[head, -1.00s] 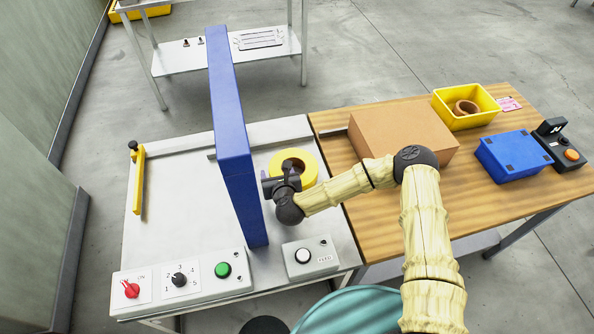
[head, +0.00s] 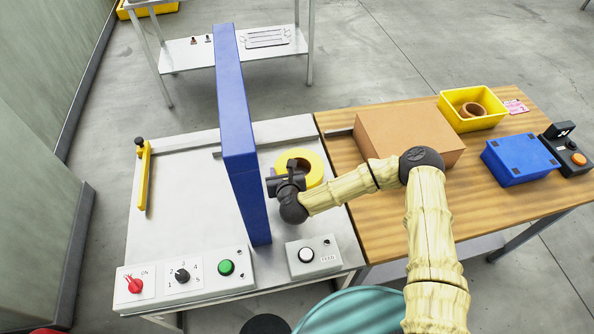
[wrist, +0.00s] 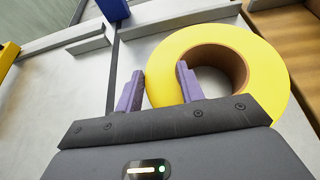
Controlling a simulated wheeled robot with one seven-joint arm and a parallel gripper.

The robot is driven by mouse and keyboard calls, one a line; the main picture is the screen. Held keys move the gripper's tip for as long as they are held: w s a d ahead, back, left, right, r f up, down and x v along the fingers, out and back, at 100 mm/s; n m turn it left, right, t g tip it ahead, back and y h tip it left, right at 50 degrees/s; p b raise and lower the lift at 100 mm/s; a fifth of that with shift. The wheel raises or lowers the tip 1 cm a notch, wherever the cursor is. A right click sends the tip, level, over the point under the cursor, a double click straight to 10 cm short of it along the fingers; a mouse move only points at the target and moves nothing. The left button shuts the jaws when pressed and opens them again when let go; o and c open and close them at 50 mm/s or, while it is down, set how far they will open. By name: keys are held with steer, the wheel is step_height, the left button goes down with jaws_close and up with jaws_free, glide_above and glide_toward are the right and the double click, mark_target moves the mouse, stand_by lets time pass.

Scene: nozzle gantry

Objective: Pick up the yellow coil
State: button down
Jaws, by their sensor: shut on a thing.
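The yellow coil (head: 314,164) is a thick ring with a brown inner core. It is at the right part of the pale metal table (head: 180,215), just right of the tall blue panel. My gripper (head: 284,180) is at its near left side. In the wrist view, my gripper (wrist: 160,75) has one purple finger inside the hole of the coil (wrist: 262,75) and the other outside its left wall. It is shut on the ring wall. I cannot tell whether the coil touches the table.
The blue panel (head: 240,150) stands close left of my gripper. A control box (head: 205,275) and a feed button box (head: 312,257) line the front edge. A cardboard box (head: 405,140) sits right on the wooden table, with a yellow bin (head: 452,118) and blue case (head: 518,158) beyond.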

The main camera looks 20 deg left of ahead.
steer(key=shift+r, duration=0.4)
steer(key=shift+s+d+r+b, duration=0.1)
steer(key=shift+d+r+b, duration=0.25)
steer(key=shift+r, duration=0.25)
steer(key=shift+d+r+b, duration=0.2)
steer(key=shift+r+b, duration=0.15)
steer(key=shift+r, duration=0.2)
steer(key=s+d+b, duration=0.1)
steer(key=d, duration=0.4)
steer(key=s+d+b, duration=0.1)
steer(key=d, duration=0.5)
steer(key=s+d+b, duration=0.1)
steer(key=d, duration=0.4)
steer(key=shift+d+r, duration=0.15)
steer(key=shift+d, duration=0.2)
step_height(320, 180, up, 7)
steer(key=p, duration=0.4)
steer(key=shift+p, duration=0.3)
